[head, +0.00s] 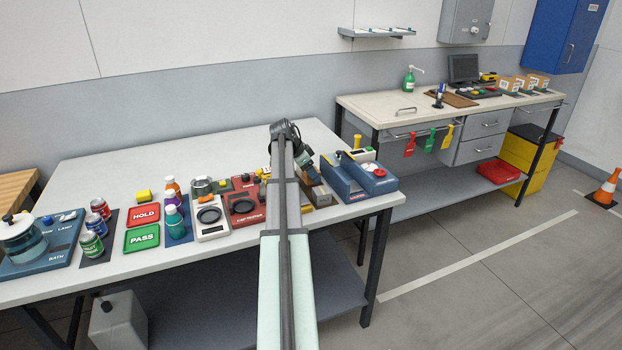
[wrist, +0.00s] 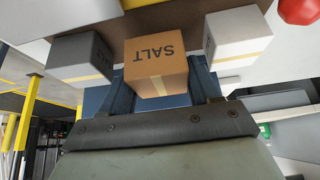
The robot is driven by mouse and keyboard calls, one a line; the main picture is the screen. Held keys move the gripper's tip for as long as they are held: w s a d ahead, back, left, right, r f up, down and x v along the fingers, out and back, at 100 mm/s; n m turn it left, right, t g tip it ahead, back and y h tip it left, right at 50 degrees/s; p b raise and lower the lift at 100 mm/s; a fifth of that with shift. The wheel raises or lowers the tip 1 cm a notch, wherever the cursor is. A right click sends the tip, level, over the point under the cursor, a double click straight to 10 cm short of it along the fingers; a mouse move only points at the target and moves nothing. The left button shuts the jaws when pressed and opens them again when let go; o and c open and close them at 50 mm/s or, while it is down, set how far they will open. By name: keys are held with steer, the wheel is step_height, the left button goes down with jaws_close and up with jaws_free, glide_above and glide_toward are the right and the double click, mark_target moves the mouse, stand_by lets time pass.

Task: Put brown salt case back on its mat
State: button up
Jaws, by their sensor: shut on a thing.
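The brown salt case (wrist: 157,62) is in the middle of the wrist view, its SALT lettering upside down. My gripper (wrist: 162,88) has a blue finger at each side of it and is shut on it. A dark grey case (wrist: 80,58) is to its left and a white case (wrist: 237,42) to its right, both apart from it. In the head view my arm covers much of this area, and my gripper (head: 303,158) is over the near bench's right part. I cannot make out the salt case's mat with certainty in either view.
A blue device with a red knob (head: 378,172) stands close to the right of my gripper. The bench's back strip is clear.

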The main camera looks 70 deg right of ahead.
steer(key=shift+f, duration=1.25)
steer(key=shift+f, duration=0.15)
steer(key=o, duration=1.2)
steer(key=v, duration=1.2)
steer(key=shift+w+a, duration=0.1)
steer(key=shift+w, duration=0.05)
